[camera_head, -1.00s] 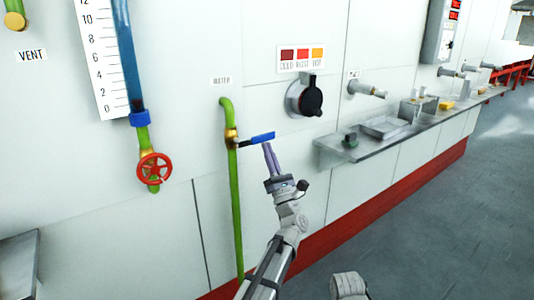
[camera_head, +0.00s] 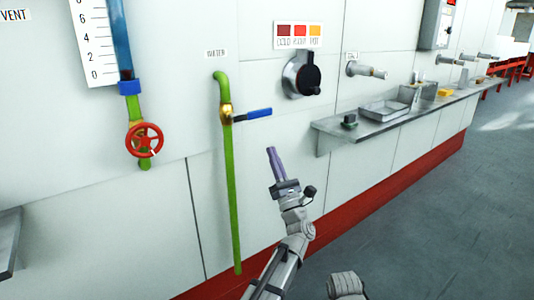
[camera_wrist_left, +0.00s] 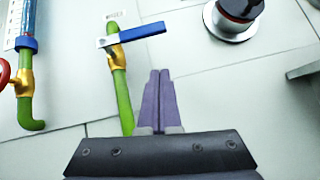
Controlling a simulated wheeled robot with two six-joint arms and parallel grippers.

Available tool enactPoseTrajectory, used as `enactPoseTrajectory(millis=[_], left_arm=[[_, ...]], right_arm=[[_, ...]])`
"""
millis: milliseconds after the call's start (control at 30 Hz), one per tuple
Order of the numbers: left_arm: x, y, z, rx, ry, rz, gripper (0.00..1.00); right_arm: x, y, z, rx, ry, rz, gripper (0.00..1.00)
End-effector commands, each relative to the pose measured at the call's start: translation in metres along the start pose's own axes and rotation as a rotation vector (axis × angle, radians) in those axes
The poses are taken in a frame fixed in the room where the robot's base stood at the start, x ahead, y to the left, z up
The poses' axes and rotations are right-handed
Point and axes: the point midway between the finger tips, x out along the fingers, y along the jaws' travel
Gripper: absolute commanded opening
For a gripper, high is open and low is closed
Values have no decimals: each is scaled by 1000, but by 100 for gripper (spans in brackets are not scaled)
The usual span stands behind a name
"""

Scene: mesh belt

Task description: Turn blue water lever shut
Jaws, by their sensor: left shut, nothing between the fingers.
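The blue water lever (camera_head: 253,113) sits on a brass valve (camera_head: 227,114) on a green pipe (camera_head: 231,180), under a small "WATER" label. The lever points right, roughly crosswise to the upright pipe, tilted slightly up. In the left wrist view the blue lever (camera_wrist_left: 140,32) is up and left of the fingertips. My left gripper (camera_head: 271,150) is shut and empty, below and right of the lever and apart from it. Its purple fingers (camera_wrist_left: 158,75) are together in the wrist view. My right gripper does not show.
A red handwheel (camera_head: 144,139) on another green pipe is to the left. A black knob (camera_head: 308,75) is on the wall right of the lever. A metal shelf (camera_head: 335,133) with trays juts out at right. The wall around the lever is clear.

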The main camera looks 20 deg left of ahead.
Motion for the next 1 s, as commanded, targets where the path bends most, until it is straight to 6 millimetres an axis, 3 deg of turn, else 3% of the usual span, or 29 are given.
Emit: enactPoseTrajectory(millis=[33, 233, 667, 767, 867, 1000], left_arm=[[-15, -2, -4, -1, -1, -2, 0], [-39, -5, -2, 0, 0, 0, 0], [-48, -11, 0, 26, 0, -30, 0], [-49, -27, -3, 122, -6, -137, 0], [-57, -56, -10, 293, -32, -325, 0], [-85, -97, -31, 582, -109, -629, 0]], right_arm=[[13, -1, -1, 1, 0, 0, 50], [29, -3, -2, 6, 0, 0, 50], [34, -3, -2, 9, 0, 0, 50], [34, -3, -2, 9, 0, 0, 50], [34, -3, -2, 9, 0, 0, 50], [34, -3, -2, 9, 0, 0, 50]])
